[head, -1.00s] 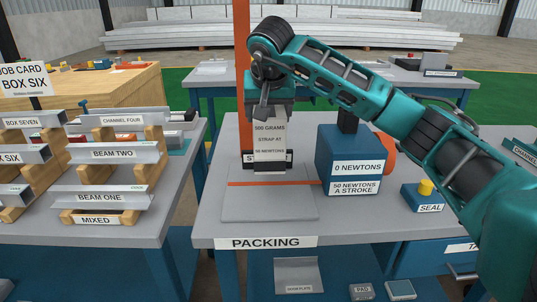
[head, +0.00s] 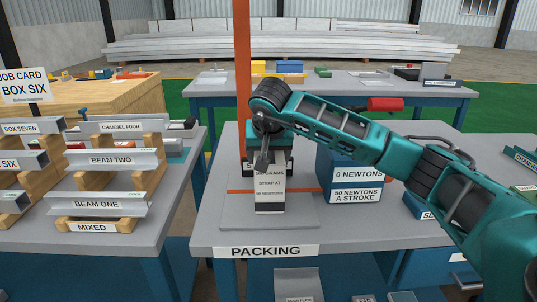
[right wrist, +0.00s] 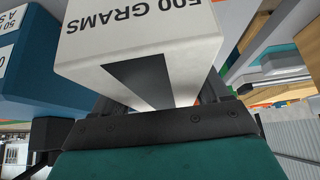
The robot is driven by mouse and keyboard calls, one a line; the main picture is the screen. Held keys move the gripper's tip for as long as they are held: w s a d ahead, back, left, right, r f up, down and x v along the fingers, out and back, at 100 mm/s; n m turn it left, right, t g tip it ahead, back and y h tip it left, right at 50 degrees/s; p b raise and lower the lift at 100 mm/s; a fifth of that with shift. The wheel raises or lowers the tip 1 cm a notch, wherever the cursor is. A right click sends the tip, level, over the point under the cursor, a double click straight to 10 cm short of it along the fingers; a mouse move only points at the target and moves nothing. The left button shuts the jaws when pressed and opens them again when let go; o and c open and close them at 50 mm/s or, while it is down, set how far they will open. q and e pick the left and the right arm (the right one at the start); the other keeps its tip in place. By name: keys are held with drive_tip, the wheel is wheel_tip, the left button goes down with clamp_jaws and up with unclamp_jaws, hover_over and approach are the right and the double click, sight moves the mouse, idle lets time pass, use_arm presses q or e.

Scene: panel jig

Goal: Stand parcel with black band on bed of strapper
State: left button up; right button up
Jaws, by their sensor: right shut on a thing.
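The parcel (head: 271,186) is a pale upright box with printed text about 500 grams and strapping, and a black band at its lower end. My right gripper (head: 268,160) is shut on its upper part from above. The parcel's lower end overlaps the grey strapper bed (head: 300,219); I cannot tell whether it touches. In the right wrist view the parcel (right wrist: 185,40) fills the space past the fingers, with a dark band patch on its near face. The strapper's blue body (head: 335,158), marked 0 NEWTONS, stands just right of the parcel. My left gripper is not in view.
An orange post (head: 242,70) rises just left of my gripper. An orange line (head: 305,190) crosses the bed. A red handle (head: 385,104) sits behind my right arm. The rack of labelled beams (head: 110,180) stands left. The packing bench (head: 208,228) is clear at front left.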

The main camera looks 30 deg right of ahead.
drive_tip(key=o, duration=1.5)
drive_tip(key=shift+c, duration=0.2)
drive_tip(key=p+v, duration=0.2)
drive_tip(key=v, duration=1)
drive_tip(key=shift+r, duration=0.1)
